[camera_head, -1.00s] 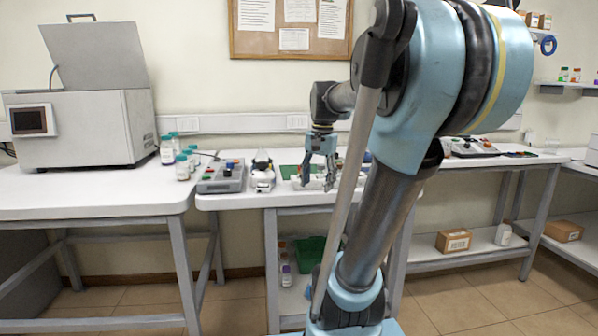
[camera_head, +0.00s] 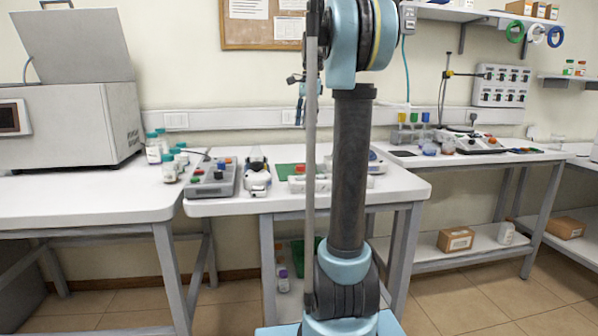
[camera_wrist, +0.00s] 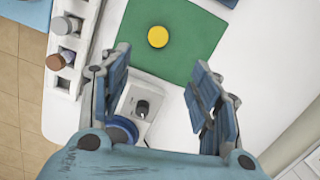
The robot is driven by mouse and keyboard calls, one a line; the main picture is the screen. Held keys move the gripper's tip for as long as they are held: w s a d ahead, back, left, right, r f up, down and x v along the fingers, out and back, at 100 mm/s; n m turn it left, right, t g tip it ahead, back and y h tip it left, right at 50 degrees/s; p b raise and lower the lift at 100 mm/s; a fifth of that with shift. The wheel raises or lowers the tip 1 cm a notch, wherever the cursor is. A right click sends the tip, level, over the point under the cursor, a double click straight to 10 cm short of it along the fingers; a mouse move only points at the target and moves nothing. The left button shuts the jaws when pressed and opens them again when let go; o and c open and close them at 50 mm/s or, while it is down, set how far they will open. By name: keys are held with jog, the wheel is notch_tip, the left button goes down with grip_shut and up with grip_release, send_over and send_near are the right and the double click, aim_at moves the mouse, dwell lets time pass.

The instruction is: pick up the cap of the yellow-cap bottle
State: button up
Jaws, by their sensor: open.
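In the wrist view, a round yellow cap (camera_wrist: 158,37) is seen from above over a green mat (camera_wrist: 190,55). Whether a bottle stands under it cannot be told from this angle. My gripper (camera_wrist: 159,62) is open and empty, with its two blue fingers spread apart; the yellow cap appears beyond the fingertips, near the middle of the gap. In the head view, my gripper (camera_head: 299,112) is small and partly hidden by my arm, above the middle table. The green mat (camera_head: 286,171) shows there in part, and my arm hides the yellow cap.
A white rack (camera_wrist: 75,75) with capped bottles stands left of the mat in the wrist view. A white device with a black knob (camera_wrist: 142,106) lies below the mat. In the head view, a grey box with buttons (camera_head: 212,180) and a white device (camera_head: 257,180) stand left of the mat.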

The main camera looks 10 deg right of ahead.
jog(key=f, duration=0.3)
jog(key=a+f, duration=0.1)
jog(key=f, duration=0.6)
jog(key=shift+s+a+f, duration=0.15)
jog(key=shift+a+f, duration=0.05)
jog(key=shift+f, duration=0.1)
jog(key=shift+s+a+f, duration=0.1)
jog(key=shift+a+f, duration=0.05)
jog(key=shift+f, duration=1.3)
jog(key=shift+s+a+f, duration=0.1)
jog(key=shift+f, duration=1.35)
jog(key=c, duration=0.8)
